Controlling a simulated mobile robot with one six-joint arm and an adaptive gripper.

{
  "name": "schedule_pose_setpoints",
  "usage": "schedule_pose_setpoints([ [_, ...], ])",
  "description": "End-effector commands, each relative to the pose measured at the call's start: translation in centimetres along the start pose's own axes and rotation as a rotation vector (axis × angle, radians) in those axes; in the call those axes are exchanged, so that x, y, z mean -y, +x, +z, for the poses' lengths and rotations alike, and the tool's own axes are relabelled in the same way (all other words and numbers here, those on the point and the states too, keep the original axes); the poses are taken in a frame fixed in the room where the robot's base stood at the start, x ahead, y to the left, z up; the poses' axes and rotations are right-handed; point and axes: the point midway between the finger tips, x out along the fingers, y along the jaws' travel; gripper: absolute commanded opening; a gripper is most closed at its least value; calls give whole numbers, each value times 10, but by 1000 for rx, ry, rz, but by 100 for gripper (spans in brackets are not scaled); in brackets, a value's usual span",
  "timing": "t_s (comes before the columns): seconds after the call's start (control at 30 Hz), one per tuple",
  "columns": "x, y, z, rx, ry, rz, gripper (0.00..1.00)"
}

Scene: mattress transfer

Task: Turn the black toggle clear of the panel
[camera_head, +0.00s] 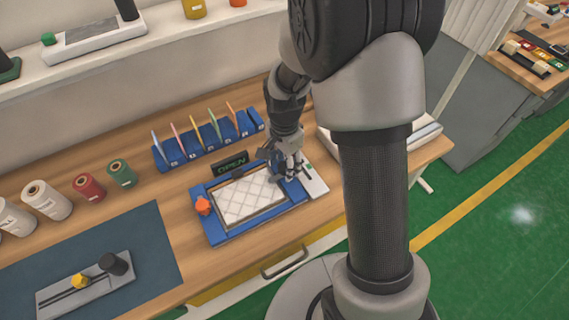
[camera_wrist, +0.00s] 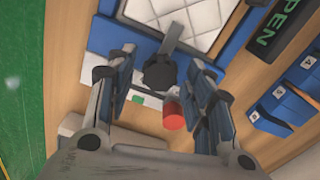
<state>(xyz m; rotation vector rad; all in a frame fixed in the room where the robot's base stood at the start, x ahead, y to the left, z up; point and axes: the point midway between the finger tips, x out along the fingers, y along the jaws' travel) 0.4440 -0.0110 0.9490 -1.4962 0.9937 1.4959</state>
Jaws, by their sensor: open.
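The black toggle (camera_wrist: 160,72) lies between the spread fingers of my gripper (camera_wrist: 160,78) in the wrist view. Its narrow bar points up in that view and appears to reach over the edge of the white quilted panel (camera_wrist: 180,18). In the head view the panel (camera_head: 247,197) lies in a blue frame (camera_head: 222,236), and my gripper (camera_head: 288,168) is at the frame's right side, hiding the black toggle. My gripper is open with nothing clamped. Whether the fingers touch the toggle I cannot tell. An orange toggle (camera_head: 203,205) stands at the frame's left side.
An OPEN sign (camera_head: 232,164) stands behind the frame. A blue rack (camera_head: 209,138) with several coloured dividers is farther back. A red cylinder (camera_wrist: 173,115) is close to the fingers. Spools (camera_head: 88,186) and a dark mat (camera_head: 150,240) are to the left.

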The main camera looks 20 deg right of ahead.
Motion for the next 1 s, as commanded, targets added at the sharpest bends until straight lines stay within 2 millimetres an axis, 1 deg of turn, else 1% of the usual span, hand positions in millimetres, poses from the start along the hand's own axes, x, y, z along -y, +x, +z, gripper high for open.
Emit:
schedule_pose_setpoints([
  [0.23, 0, 0, 0, 0, 0, 0, 47],
  [0.9, 0, 0, 0, 0, 0, 0, 3],
  [1.0, 0, 0, 0, 0, -2, 0, 3],
])
